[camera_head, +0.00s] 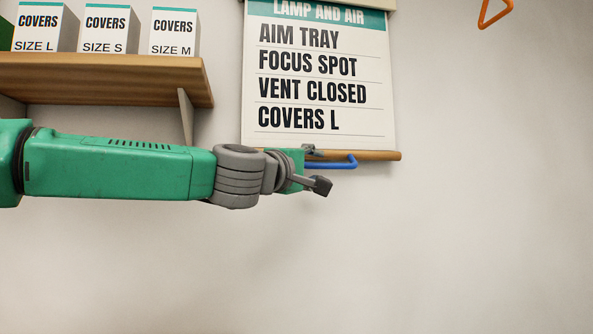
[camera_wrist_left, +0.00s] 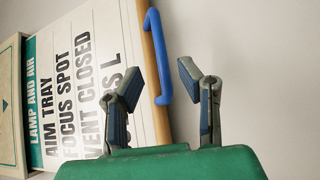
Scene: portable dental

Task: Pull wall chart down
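The wall chart (camera_head: 320,75) hangs partly unrolled on the wall, with black lettering under a teal header. A wooden bar (camera_head: 385,155) runs along its bottom edge, with a blue loop handle (camera_head: 335,164) below it. My left gripper (camera_head: 316,170) is at the left end of the handle, and its arm hides the bar's left part. In the left wrist view the left gripper (camera_wrist_left: 150,92) has its fingers spread apart, and the blue handle (camera_wrist_left: 162,70) shows beyond and between them. I cannot tell whether they touch it. My right gripper is not in view.
A wooden shelf (camera_head: 110,83) on the left holds boxes of covers (camera_head: 106,30) above my left arm. A shelf bracket (camera_head: 186,115) stands close above the forearm. An orange hook-like loop (camera_head: 495,13) hangs at the top right. The wall below the chart is clear.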

